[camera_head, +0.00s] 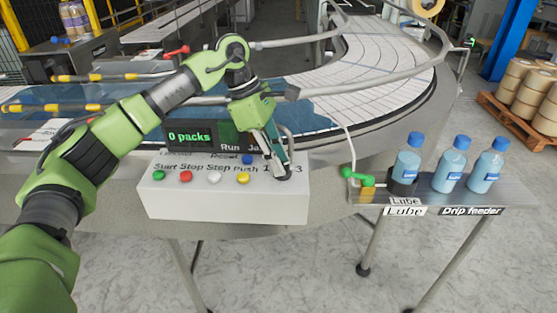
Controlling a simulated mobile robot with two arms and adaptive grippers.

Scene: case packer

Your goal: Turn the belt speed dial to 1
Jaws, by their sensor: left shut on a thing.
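The white control box (224,205) stands in front of the conveyor. Its belt speed dial (283,178) is a small dark knob at the right end of the top face, mostly hidden by my left gripper (279,167). That gripper points down and is shut on the dial. Parts of the scale show beside it, with a 3 on the right; the pointer's setting cannot be read. My right gripper is not in view.
Green, red, white and yellow buttons (243,177) line the box left of the dial, with a blue one (247,159) behind. A display (190,136) reads "0 packs". A side shelf (430,187) holds blue bottles (451,164) and a green valve (358,178).

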